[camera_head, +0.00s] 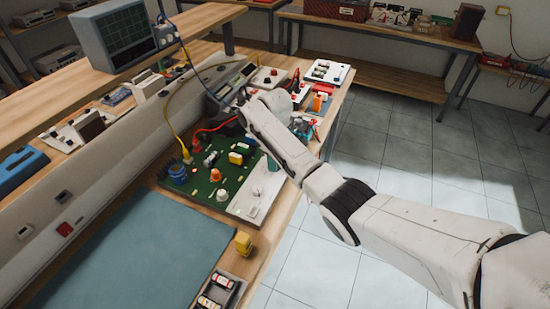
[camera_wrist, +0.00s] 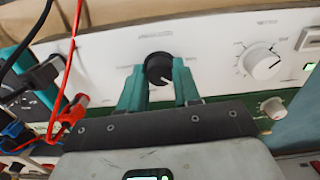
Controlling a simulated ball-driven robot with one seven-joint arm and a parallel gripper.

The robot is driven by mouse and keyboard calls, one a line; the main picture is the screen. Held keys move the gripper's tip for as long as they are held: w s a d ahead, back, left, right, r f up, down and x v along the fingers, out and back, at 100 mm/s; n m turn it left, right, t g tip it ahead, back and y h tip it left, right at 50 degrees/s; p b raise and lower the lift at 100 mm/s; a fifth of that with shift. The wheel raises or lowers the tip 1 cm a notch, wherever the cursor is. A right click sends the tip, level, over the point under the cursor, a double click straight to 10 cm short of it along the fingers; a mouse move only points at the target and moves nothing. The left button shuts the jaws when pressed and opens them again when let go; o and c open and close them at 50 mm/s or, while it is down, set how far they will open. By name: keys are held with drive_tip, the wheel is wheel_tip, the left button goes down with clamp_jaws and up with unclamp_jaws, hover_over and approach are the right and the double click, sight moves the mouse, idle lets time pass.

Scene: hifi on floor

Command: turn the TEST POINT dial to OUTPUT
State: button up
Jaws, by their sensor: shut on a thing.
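In the wrist view a black dial (camera_wrist: 157,66) sits on a white panel (camera_wrist: 110,52). The lettering around it is too small to read. A pale mark shows on its lower side. My gripper (camera_wrist: 161,76) has its two teal fingers on either side of the black dial, shut on it. A larger white dial (camera_wrist: 261,62) with tick marks stands to the right, apart from the fingers.
A red cable (camera_wrist: 68,65) and a red plug (camera_wrist: 72,113) are close left of the fingers. A small pale knob (camera_wrist: 272,107) is at lower right. On the bench are a green circuit board (camera_head: 203,199), a teal mat (camera_head: 130,255) and an oscilloscope (camera_head: 115,35).

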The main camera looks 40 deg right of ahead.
drive_tip(key=m+p, duration=0.1)
drive_tip(key=m, duration=0.3)
drive_tip(key=shift+m, duration=0.4)
drive_tip(key=shift+m+p, duration=0.3)
drive_tip(key=o, duration=1.1)
drive_tip(key=shift+c, duration=0.2)
wheel_tip(320, 180, up, 11)
drive_tip(key=shift+b, duration=0.4)
drive_tip(key=shift+f, duration=0.15)
